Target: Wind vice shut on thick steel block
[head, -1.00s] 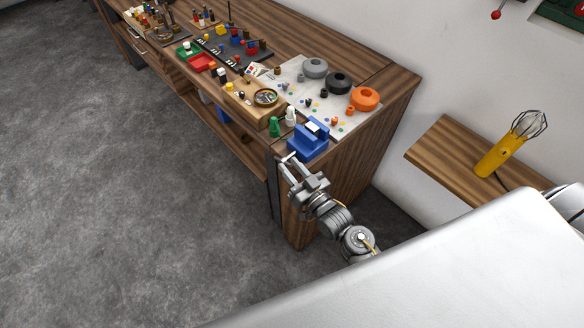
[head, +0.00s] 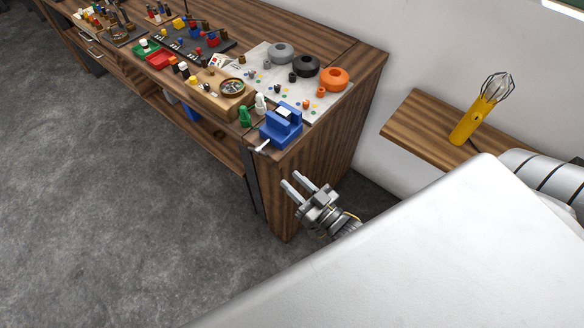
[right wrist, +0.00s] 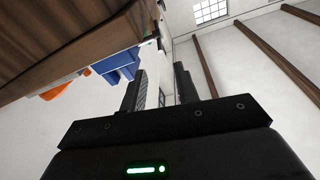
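The blue vice (head: 281,127) stands at the near end corner of the wooden bench in the head view. Its pale handle (head: 263,146) sticks out over the bench's front edge. A small light block (head: 283,112) shows at the top of the vice between the jaws; its fit there is too small to tell. My right gripper (head: 293,182) is open and empty, below and in front of the vice, apart from the handle. In the right wrist view the open fingers (right wrist: 157,92) have nothing between them, and part of the blue vice (right wrist: 117,65) shows at left. My left gripper is not in view.
A pale board (head: 270,80) with grey, black and orange rings lies behind the vice. Green and white figures (head: 245,117) and a wooden box with a dial (head: 215,95) stand beside it. A yellow caged lamp (head: 470,122) stands on a side shelf (head: 410,125) at right.

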